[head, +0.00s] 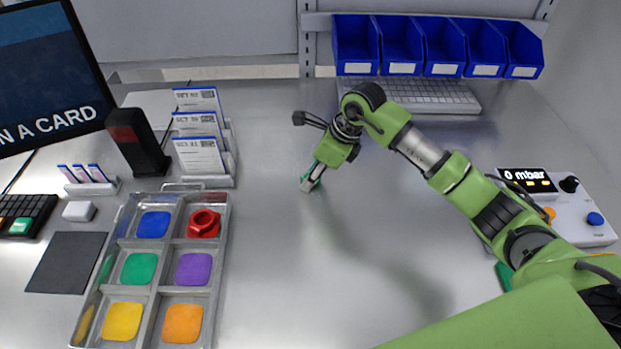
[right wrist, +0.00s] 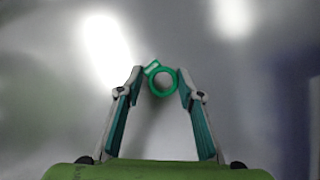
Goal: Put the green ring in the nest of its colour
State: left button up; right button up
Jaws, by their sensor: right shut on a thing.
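The green ring (right wrist: 163,81) has a small tab and sits between the fingertips of my right gripper (right wrist: 161,88) in the right wrist view. In the head view my right gripper (head: 310,183) points down over the bare middle of the table; the ring is hard to make out there. The tray (head: 224,235) lies to its left, with coloured nests in two columns. The green nest (head: 139,268) is in the left column, middle row, and is empty. My left gripper is not in view.
A red ring (head: 204,223) sits in the tray's top right nest. Blue (head: 153,224), purple (head: 193,269), yellow (head: 122,321) and orange (head: 183,323) nests are empty. A card rack (head: 203,150) and a dark reader (head: 138,142) stand behind the tray. The table between tray and gripper is clear.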

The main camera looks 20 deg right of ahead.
jog(key=shift+r, duration=0.1)
jog(key=shift+r+b, duration=0.55)
jog(key=shift+b, duration=0.1)
jog(key=s+a+r+b, duration=0.5)
jog(key=s+a+r, duration=0.4)
jog(key=s+r, duration=0.1)
jog(key=shift+s+a+r, duration=0.15)
jog(key=shift+a+r, duration=0.1)
jog(key=shift+r, duration=0.6)
